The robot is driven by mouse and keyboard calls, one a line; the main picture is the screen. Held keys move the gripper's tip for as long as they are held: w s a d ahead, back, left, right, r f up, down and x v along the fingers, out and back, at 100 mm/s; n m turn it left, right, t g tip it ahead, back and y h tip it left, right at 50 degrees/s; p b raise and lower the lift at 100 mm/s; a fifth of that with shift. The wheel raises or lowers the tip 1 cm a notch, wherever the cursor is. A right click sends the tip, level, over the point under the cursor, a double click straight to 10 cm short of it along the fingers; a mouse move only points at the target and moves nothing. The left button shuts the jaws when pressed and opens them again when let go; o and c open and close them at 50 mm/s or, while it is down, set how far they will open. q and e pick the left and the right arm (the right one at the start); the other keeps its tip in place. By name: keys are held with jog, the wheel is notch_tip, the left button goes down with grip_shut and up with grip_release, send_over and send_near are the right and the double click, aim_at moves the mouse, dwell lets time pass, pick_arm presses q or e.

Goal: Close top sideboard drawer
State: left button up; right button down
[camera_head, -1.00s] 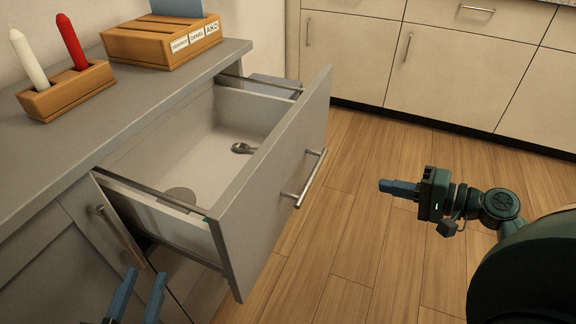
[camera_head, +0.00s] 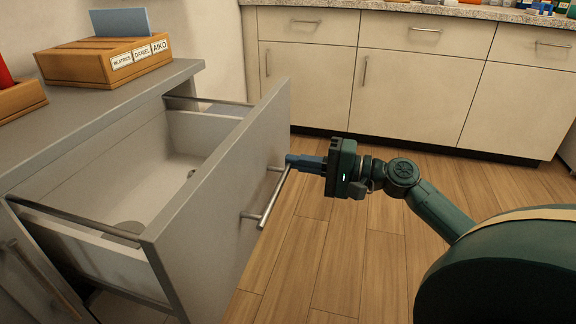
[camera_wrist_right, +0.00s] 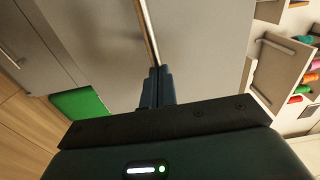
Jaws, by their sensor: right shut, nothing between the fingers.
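The top sideboard drawer (camera_head: 225,185) stands pulled out from the grey sideboard (camera_head: 90,118), with a bar handle (camera_head: 268,198) on its front. My right gripper (camera_head: 290,160) is shut and empty, with its fingertips at the far end of the handle. In the right wrist view the shut fingers (camera_wrist_right: 157,80) point at the drawer front (camera_wrist_right: 100,50), and the handle (camera_wrist_right: 147,32) runs up from their tips. I cannot tell whether they touch it. My left gripper is not in view.
A wooden box with name labels (camera_head: 105,62) and part of a candle holder (camera_head: 20,100) stand on the sideboard top. Pale cabinets (camera_head: 410,85) line the back. The wooden floor (camera_head: 310,250) in front of the drawer is clear.

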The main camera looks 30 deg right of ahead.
aim_at(273, 158)
jog(key=shift+x, duration=1.1)
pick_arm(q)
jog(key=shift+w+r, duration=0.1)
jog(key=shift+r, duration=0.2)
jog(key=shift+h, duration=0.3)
